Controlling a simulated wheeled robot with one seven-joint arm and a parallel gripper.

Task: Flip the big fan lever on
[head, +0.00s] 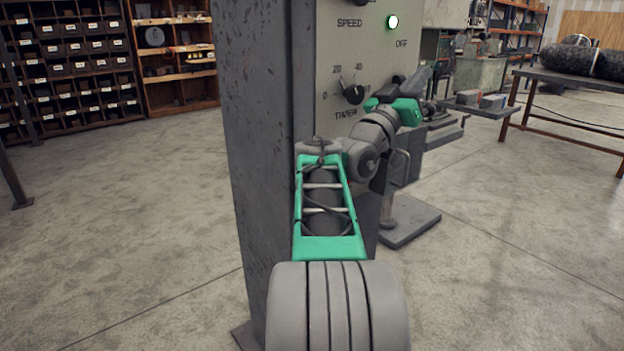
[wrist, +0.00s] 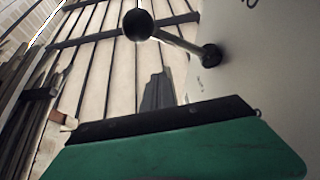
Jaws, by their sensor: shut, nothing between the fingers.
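The lever is clear in the wrist view, with a round black ball knob (wrist: 138,24) on a metal rod that runs to a dark round base (wrist: 210,54) on the pale panel. The lever sticks out from the panel. My gripper (wrist: 158,90) shows as dark grey fingers, shut and empty, below the knob in that picture with a visible gap between them. In the head view my gripper (head: 421,77) is at the right edge of the control panel (head: 345,65), below the printed OFF. There my gripper and wrist hide most of the lever area.
The panel also has a black timer knob (head: 354,94) and a lit white-green lamp (head: 392,22). A grey post (head: 258,150) stands left of my arm. A workbench (head: 570,85) is at the right, and bin shelves (head: 75,60) at the back left.

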